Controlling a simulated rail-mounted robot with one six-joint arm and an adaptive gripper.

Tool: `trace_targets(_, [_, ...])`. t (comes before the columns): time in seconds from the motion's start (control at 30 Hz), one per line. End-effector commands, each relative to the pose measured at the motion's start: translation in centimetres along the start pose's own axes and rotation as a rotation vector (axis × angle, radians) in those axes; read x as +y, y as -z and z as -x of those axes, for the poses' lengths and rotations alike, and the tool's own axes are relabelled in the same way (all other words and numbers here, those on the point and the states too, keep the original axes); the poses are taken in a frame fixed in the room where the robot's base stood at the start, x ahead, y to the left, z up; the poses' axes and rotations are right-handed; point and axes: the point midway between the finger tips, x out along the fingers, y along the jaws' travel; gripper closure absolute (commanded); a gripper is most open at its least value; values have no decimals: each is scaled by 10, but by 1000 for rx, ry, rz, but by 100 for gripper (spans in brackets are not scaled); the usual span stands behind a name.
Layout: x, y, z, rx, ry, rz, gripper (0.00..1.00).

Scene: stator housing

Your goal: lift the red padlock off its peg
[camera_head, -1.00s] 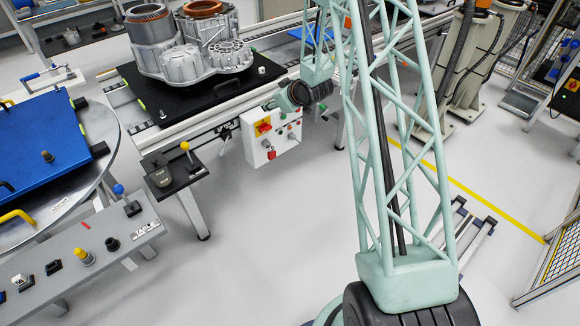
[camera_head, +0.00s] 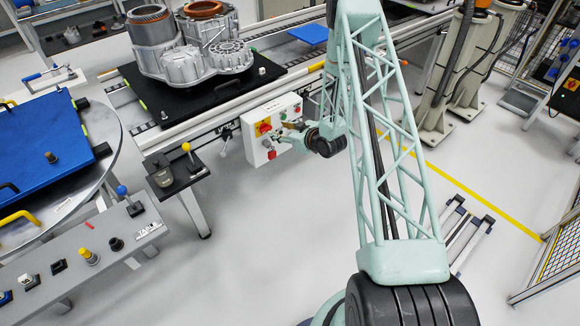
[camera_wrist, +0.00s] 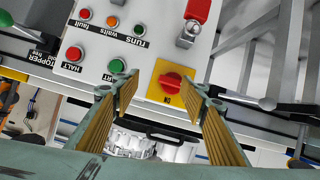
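The red padlock (camera_wrist: 198,11) hangs at a grey metal peg (camera_wrist: 187,35) on the white control box, at the top edge of the wrist view, which shows the box upside down. Part of the padlock is cut off by the frame. In the head view it is a small red patch (camera_head: 268,143) low on the box. My gripper (camera_wrist: 160,90) is open and empty, its two yellow-ribbed fingers spread. The padlock lies beyond the right fingertip, not between the fingers. In the head view my gripper (camera_head: 292,134) is at the box's right side.
The control box (camera_head: 284,108) carries a red rotary switch (camera_wrist: 171,82) on a yellow plate, seen between my fingertips, and several buttons beside it. A conveyor with the stator housing (camera_head: 195,55) is behind. A lever stand (camera_head: 176,172) stands left. Floor in front is clear.

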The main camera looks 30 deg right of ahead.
Motion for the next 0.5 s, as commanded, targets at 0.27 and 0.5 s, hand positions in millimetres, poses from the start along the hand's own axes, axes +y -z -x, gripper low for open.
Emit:
trace_targets(0.27, [-10,-44,1,64,8,-35,60])
trace_targets(0.5, [-21,-80,7,123,9,-68,60])
